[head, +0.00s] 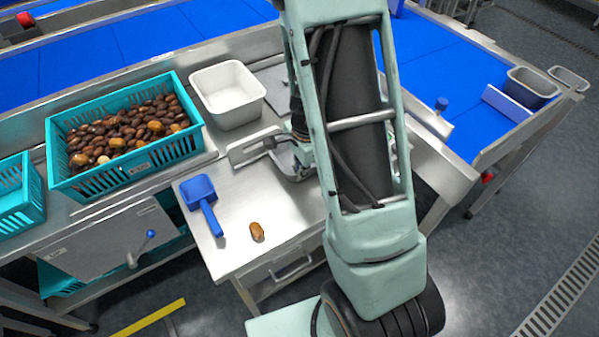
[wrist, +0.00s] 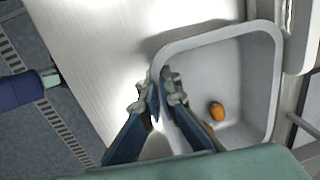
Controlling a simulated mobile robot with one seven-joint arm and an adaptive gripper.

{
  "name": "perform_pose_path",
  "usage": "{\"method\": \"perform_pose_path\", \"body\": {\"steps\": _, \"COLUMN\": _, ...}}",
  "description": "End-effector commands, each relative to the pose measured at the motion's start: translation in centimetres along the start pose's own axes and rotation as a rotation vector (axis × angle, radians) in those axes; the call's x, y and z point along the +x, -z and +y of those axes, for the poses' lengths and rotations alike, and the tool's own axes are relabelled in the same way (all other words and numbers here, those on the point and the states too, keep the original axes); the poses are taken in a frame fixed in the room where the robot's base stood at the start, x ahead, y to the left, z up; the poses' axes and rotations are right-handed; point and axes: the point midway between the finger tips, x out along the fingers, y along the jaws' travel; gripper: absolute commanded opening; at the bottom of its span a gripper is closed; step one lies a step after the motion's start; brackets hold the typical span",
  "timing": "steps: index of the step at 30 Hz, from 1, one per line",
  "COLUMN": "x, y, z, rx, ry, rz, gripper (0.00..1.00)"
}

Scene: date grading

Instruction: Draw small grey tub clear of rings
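The small grey tub (wrist: 235,42) fills the right half of the wrist view, with an orange-brown date (wrist: 217,111) and part of another piece inside. My gripper (wrist: 160,88) is at the tub's left wall, one finger outside and one inside. The fingertips are close together with the rim between them, and look shut on it. The tub sits on the steel worktop (head: 258,190). I cannot make out any rings.
A white tub (head: 228,92) and a teal crate (head: 127,142) of dates stand at the back left.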

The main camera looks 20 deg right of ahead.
Motion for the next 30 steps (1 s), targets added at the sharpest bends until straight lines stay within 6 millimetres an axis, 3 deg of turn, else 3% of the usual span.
{"method": "perform_pose_path", "body": {"steps": 14, "x": 0.00, "y": 0.15, "z": -0.08, "rx": -0.002, "ry": 0.000, "rz": 0.000, "gripper": 0.00}}
{"method": "perform_pose_path", "body": {"steps": 20, "x": 0.00, "y": 0.15, "z": -0.08, "rx": -0.002, "ry": 0.000, "rz": 0.000, "gripper": 0.23}}
{"method": "perform_pose_path", "body": {"steps": 30, "x": -0.17, "y": 0.13, "z": -0.10, "rx": -0.003, "ry": 0.001, "rz": 0.000, "gripper": 0.25}}
